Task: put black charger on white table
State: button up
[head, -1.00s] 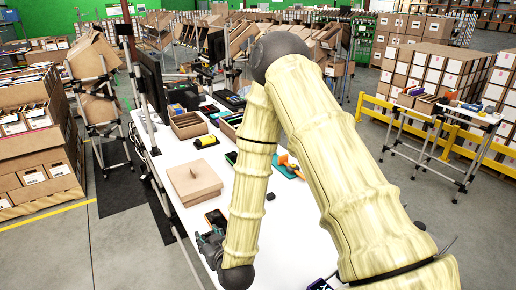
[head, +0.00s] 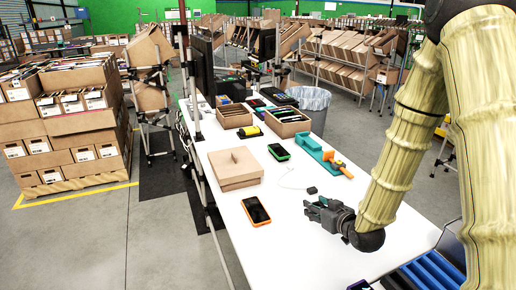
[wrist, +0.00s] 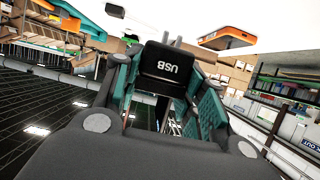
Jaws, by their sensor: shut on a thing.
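My gripper (head: 312,207) is over the white table (head: 290,245), right of an orange-edged phone, its fingers pointing left in the head view. In the wrist view my gripper (wrist: 168,85) is shut on the black charger (wrist: 165,65), a small black block marked "USB" with metal prongs on its far end. The teal-padded fingers are on either side of it. The charger cannot be made out in the head view. The white table (wrist: 185,15) also shows at the top of the wrist view.
An orange-edged phone (head: 256,211), a cardboard box (head: 235,168), a green-edged device (head: 279,152) and a small black object (head: 311,190) lie on the table. Teal and orange parts (head: 320,155) are behind. A blue-slotted container (head: 430,270) is at the near right. The table's near middle is clear.

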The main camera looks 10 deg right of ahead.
jog(key=s+d+f+b, duration=0.2)
jog(key=s+d+b, duration=0.2)
jog(key=d, duration=0.5)
jog(key=shift+y, duration=0.3)
jog(key=w+a+p, duration=0.1)
jog(key=w, duration=0.4)
jog(key=w+a+f+p, duration=0.1)
jog(key=w+a, duration=0.1)
jog(key=w, duration=0.3)
jog(key=w+a, duration=0.2)
jog(key=w, duration=0.3)
jog(key=shift+w+a+f+p, duration=0.1)
jog(key=shift+a+f+p, duration=0.15)
jog(key=shift+p, duration=0.15)
jog(key=shift+f+p, duration=0.5)
jog(key=shift+f, duration=1.2)
jog(key=shift+f, duration=0.15)
jog(key=o, duration=1)
